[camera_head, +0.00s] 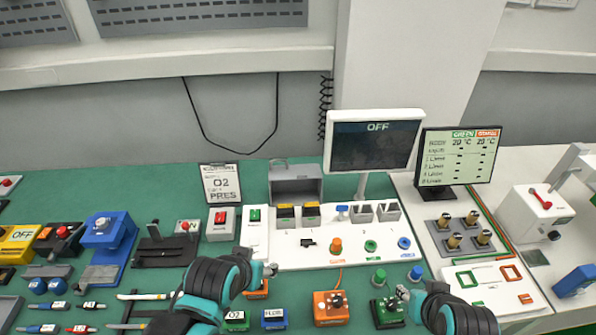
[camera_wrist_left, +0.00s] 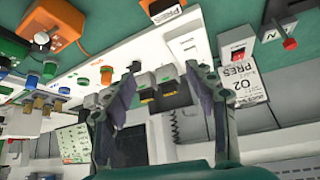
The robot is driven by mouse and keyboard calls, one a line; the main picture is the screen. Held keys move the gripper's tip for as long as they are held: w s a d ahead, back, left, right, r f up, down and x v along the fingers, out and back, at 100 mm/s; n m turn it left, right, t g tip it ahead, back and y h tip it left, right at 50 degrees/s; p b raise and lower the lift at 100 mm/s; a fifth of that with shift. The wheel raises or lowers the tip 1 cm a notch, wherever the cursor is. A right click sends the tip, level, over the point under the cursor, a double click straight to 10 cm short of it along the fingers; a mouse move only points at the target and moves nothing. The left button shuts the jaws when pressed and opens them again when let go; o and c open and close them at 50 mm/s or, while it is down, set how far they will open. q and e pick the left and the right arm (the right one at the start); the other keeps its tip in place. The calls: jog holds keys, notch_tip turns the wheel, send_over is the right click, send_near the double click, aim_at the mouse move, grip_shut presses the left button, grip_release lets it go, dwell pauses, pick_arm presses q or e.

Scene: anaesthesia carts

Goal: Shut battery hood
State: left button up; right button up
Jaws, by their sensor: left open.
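The battery hood looks to be the grey box-like cover (camera_head: 296,186), raised with its hollow side facing me and a handle on its top edge. Two yellow-and-black batteries (camera_head: 298,214) stand in grey holders just in front of it. My left gripper (camera_head: 268,270) is in front of the white panel, nearer to me than the batteries and apart from the hood. In the left wrist view its fingers (camera_wrist_left: 163,68) are spread and empty, with the batteries (camera_wrist_left: 170,92) seen between them. My right gripper (camera_head: 402,293) is low at the right; its jaws are too small to read.
An OFF monitor (camera_head: 376,144) stands right of the hood, and an O2 PRES clipboard (camera_head: 221,183) stands left. A white red-switch box (camera_head: 220,223) and green-switch unit (camera_head: 255,226) are left of the batteries. Orange (camera_head: 330,307) and green (camera_head: 387,312) boxes lie near my arms.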

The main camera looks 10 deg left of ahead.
pick_arm(q)
jog(key=w+r, duration=0.1)
jog(key=w+r+p, duration=0.1)
jog(key=r, duration=0.1)
jog(key=c, duration=1)
jog(key=w+r+p, duration=0.2)
jog(key=w+r, duration=0.2)
jog(key=shift+w+r+n+g, duration=0.3)
jog(key=shift+w+r+g, duration=0.05)
jog(key=shift+g, duration=0.05)
jog(key=w+r+g+p, duration=0.2)
jog(key=w+r+p, duration=0.3)
jog(key=w, duration=0.8)
jog(key=n+g+p, duration=0.3)
jog(key=p, duration=0.4)
send_over(299, 170)
notch_tip(299, 170, down, 7)
notch_tip(299, 170, down, 9)
jog(key=shift+f+b, duration=0.1)
jog(key=shift+b, duration=0.2)
jog(key=s, duration=0.1)
jog(key=s+r, duration=0.1)
jog(key=s+d, duration=0.1)
jog(key=s, duration=0.1)
jog(key=shift+d+r, duration=0.1)
jog(key=shift+r, duration=0.1)
jog(key=shift+s, duration=0.1)
jog(key=shift+f, duration=0.1)
